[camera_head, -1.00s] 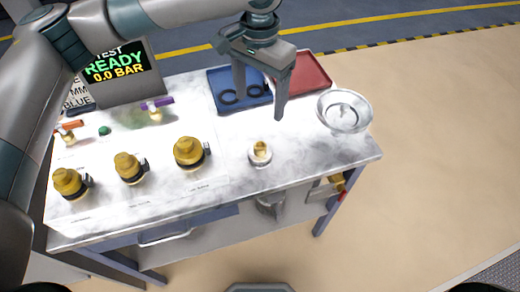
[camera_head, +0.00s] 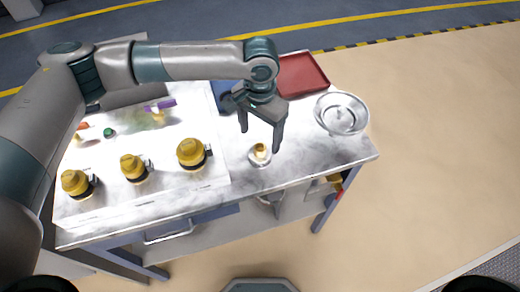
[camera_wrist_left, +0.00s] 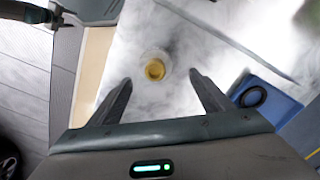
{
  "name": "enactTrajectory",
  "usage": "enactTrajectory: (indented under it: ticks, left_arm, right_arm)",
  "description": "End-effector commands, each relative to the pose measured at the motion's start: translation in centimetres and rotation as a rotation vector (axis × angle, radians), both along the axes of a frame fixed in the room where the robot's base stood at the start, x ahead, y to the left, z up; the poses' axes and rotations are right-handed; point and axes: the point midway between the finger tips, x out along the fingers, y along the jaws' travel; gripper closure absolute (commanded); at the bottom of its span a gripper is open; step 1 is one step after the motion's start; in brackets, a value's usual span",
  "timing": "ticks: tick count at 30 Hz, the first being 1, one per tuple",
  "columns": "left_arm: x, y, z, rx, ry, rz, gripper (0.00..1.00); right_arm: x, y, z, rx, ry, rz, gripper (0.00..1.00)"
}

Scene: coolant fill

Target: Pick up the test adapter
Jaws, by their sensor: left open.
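A small brass piece (camera_head: 260,149), which I take to be the test adapter, stands in a round pale holder on the worktop. It also shows in the left wrist view (camera_wrist_left: 155,70), seen from above. My left gripper (camera_head: 260,141) is open and empty, its fingers pointing down just above and behind the piece. In the left wrist view the piece appears between and slightly beyond the two fingertips, apart from both. A dark jointed part at the top left of the left wrist view seems to be my right gripper (camera_wrist_left: 58,14); its jaws are unclear.
Several yellow-capped fittings (camera_head: 192,153) stand on the white panel at left. A blue tray (camera_wrist_left: 283,108) with a black ring is behind my gripper, a red tray (camera_head: 303,75) behind it to the right. The front worktop is mostly clear.

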Motion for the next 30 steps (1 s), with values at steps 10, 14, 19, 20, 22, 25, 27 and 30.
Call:
enactTrajectory:
  ticks: [10,14,19,20,22,25,27,30]
  left_arm:
    - [0.0,0.0,-0.2,0.001,-0.001,0.0,0.27]
    - [-0.1,0.0,-0.5,0.001,0.0,0.0,0.27]
    - [-0.7,-0.1,-2.0,0.002,0.002,-0.001,0.27]
    - [-0.8,-0.1,-2.3,0.002,0.002,0.0,0.27]
    - [-1.1,-0.1,-3.3,0.002,0.002,0.0,0.27]
    - [-1.0,-0.1,-4.6,0.002,0.001,0.0,0.27]
    - [-1.0,-0.1,-5.1,0.001,0.002,0.0,0.27]
    - [-1.0,-0.1,-5.4,0.001,0.0,-0.001,0.27]
  right_arm:
    - [0.0,0.0,0.0,0.0,0.0,0.0,0.5]
    - [0.0,0.0,0.4,0.0,0.0,0.0,0.5]
    - [0.0,0.0,1.6,0.0,0.0,0.0,0.5]
    - [0.0,0.0,1.8,0.0,0.0,0.0,0.5]
    - [0.0,0.0,2.2,0.0,0.0,0.001,0.5]
    - [0.0,0.0,2.5,0.0,0.0,0.001,0.5]
    - [0.0,0.0,2.5,0.0,0.0,0.001,0.5]
    - [0.0,0.0,2.5,0.0,0.0,0.001,0.5]
